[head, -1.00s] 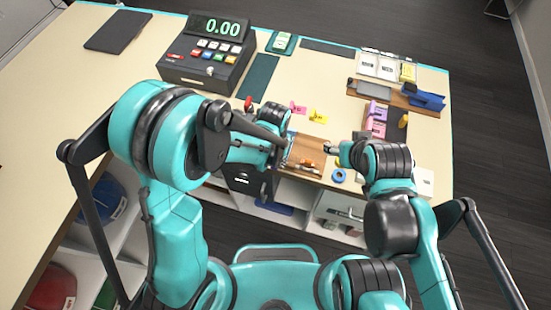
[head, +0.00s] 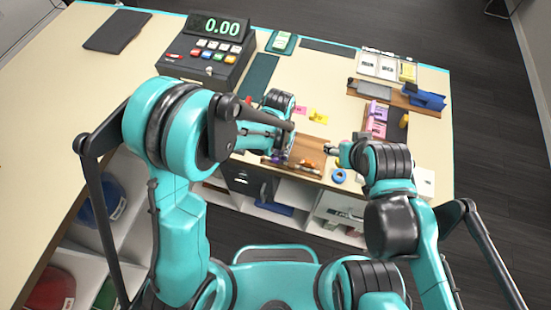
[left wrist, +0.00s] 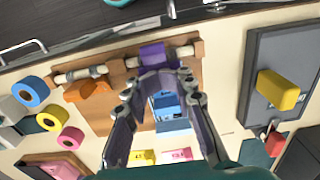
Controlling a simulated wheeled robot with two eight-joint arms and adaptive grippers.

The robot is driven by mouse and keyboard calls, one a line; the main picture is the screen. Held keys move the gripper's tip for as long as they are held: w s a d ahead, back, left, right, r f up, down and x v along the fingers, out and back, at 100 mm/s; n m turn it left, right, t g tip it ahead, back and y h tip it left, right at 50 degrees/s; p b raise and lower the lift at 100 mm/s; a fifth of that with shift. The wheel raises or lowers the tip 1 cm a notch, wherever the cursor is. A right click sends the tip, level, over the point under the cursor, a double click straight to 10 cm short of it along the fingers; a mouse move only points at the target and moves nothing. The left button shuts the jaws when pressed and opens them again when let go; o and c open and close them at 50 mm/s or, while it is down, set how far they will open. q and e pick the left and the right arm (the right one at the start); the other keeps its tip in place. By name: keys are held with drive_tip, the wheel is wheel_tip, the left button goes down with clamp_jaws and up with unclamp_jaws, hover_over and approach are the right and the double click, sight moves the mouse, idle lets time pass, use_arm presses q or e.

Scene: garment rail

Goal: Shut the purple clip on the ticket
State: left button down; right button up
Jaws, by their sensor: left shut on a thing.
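The purple clip (left wrist: 153,55) sits at the rod of a small wooden stand (left wrist: 105,115) in the left wrist view. My left gripper (left wrist: 160,76) has its fingertips at the clip and is shut on it. A blue card-like piece (left wrist: 168,108), perhaps the ticket, shows between the fingers; I cannot tell whether the clip grips it. In the head view my left gripper (head: 279,158) is over the left side of the stand and hides most of the clip. My right gripper (head: 332,148) is right of the stand, apart from it; its jaw opening is unclear.
An orange clip (left wrist: 88,90) is on the stand. Blue (left wrist: 30,91), yellow (left wrist: 50,119) and pink (left wrist: 70,138) rolls lie beside it. A cash register (head: 205,52) stands back left.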

use_arm(q)
drive_tip(key=shift+w, duration=0.1)
drive_tip(key=shift+s+r+p, duration=0.25)
drive_tip(key=shift+r+p, duration=0.4)
drive_tip(key=shift+r, duration=0.3)
wheel_tip(320, 180, up, 7)
drive_tip(key=p, duration=0.4)
drive_tip(key=shift+s+a, duration=0.2)
drive_tip(key=shift+s, duration=0.25)
drive_tip(key=s+a+f+n+t+b, duration=0.1)
drive_tip(key=s+a+t+b, duration=0.2)
drive_tip(key=a+b, duration=0.6)
drive_tip(key=s+a+f+n+t+b, duration=0.2)
drive_tip(key=s+a+t+b, duration=0.2)
drive_tip(key=a+b, duration=0.5)
drive_tip(key=shift+s+a+n, duration=0.3)
drive_tip(key=shift+s+a, duration=0.2)
drive_tip(key=shift+s, duration=0.45)
